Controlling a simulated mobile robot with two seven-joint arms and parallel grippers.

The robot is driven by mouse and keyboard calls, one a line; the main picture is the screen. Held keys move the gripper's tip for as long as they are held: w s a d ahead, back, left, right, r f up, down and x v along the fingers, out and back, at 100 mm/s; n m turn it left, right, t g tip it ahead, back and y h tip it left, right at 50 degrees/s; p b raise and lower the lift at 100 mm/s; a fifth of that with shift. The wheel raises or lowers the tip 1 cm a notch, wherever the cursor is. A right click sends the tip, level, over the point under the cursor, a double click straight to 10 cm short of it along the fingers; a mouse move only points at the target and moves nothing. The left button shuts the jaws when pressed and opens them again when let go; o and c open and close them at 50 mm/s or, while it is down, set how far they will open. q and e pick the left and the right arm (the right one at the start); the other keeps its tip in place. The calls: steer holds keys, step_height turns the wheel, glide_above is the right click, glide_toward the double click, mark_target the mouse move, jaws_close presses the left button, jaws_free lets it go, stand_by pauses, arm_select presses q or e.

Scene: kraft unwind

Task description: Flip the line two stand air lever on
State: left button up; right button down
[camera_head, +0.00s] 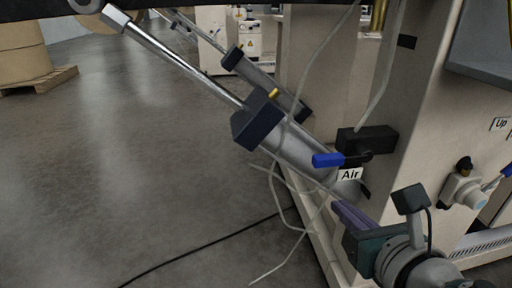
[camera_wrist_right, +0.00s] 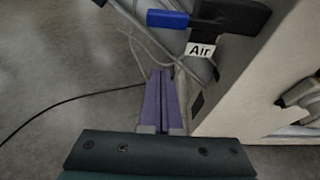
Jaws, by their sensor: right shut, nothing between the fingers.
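The air lever has a blue handle (camera_head: 328,160) on a black valve body (camera_head: 366,140), mounted on the side of the beige machine stand. The handle points left, roughly level. A white "Air" label (camera_head: 349,174) sits just below it. In the right wrist view the blue handle (camera_wrist_right: 167,19) is at the top, with the "Air" label (camera_wrist_right: 200,50) under it. My right gripper (camera_head: 345,211) is below the label and lever, apart from the handle. Its purple fingers (camera_wrist_right: 161,80) are shut together and empty. My left gripper is not in view.
A metal cylinder (camera_head: 300,152) with a rod slants beside the lever. Pale loose tubes (camera_head: 288,190) hang near it. A second valve (camera_head: 465,187) with an "Up" label (camera_head: 500,124) is to the right. A black cable (camera_head: 200,245) lies on the open floor at left.

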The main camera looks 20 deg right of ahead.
mark_target(342, 156)
steer(key=b+x, duration=0.3)
steer(key=x, duration=0.5)
arm_select(q)
steer(key=p, duration=0.3)
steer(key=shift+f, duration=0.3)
arm_select(e)
steer(key=r, duration=0.4)
steer(key=shift+s+a+r, duration=0.15)
steer(key=shift+s, duration=0.15)
